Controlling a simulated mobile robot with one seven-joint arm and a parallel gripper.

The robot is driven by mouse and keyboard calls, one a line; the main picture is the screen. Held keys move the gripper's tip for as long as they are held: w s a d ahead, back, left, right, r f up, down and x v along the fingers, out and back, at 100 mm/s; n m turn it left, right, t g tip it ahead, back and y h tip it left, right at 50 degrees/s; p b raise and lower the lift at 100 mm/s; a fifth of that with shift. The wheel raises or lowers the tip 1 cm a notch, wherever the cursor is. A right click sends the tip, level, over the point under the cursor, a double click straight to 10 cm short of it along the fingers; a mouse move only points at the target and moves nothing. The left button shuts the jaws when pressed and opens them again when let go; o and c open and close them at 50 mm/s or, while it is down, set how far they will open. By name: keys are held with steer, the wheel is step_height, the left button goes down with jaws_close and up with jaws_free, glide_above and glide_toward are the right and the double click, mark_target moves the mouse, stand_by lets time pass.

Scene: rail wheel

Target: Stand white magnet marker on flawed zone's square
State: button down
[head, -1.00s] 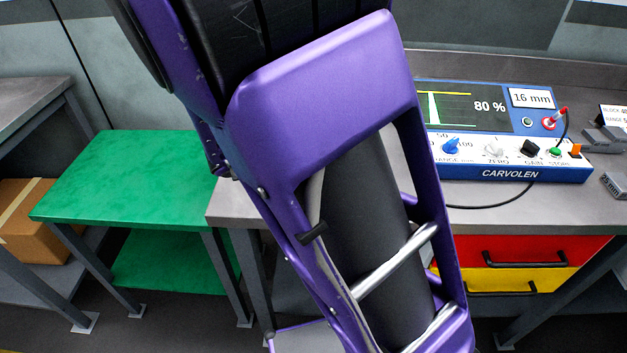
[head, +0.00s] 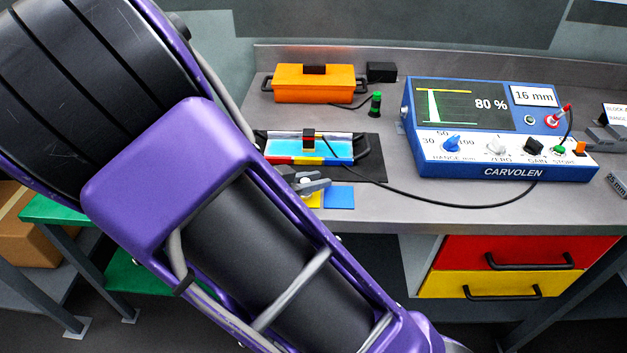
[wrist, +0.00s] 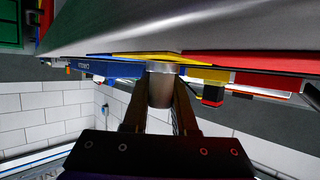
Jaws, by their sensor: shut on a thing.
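In the head view my gripper (head: 306,181) is low over the bench at the square row, and the cylinder is not clear. A blue square (head: 340,197) and part of a yellow square (head: 315,200) show beside it. In the wrist view the yellow square (wrist: 150,57) and a red square (wrist: 240,56) show. Which zone is flawed is not clear.
Behind the squares, a light-blue tray (head: 283,147) with a red, yellow and blue front edge sits on a dark mat (head: 375,166). A cable runs to the blue instrument (head: 500,174). An orange case (head: 290,83) and a green-black knobbed piece (head: 376,103) stand behind.

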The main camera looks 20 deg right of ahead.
steer(key=shift+f, duration=0.2)
steer(key=c, duration=0.7)
jaws_free()
steer(key=shift+r, duration=0.2)
steer(key=shift+s+a+r, duration=0.1)
steer(key=shift+a+r, duration=0.1)
steer(key=shift+a, duration=0.05)
steer(key=p+v, duration=0.2)
steer(key=v, duration=0.9)
steer(key=shift+s+a+p, duration=0.15)
steer(key=shift+s+p, duration=0.05)
steer(key=shift+p, duration=0.1)
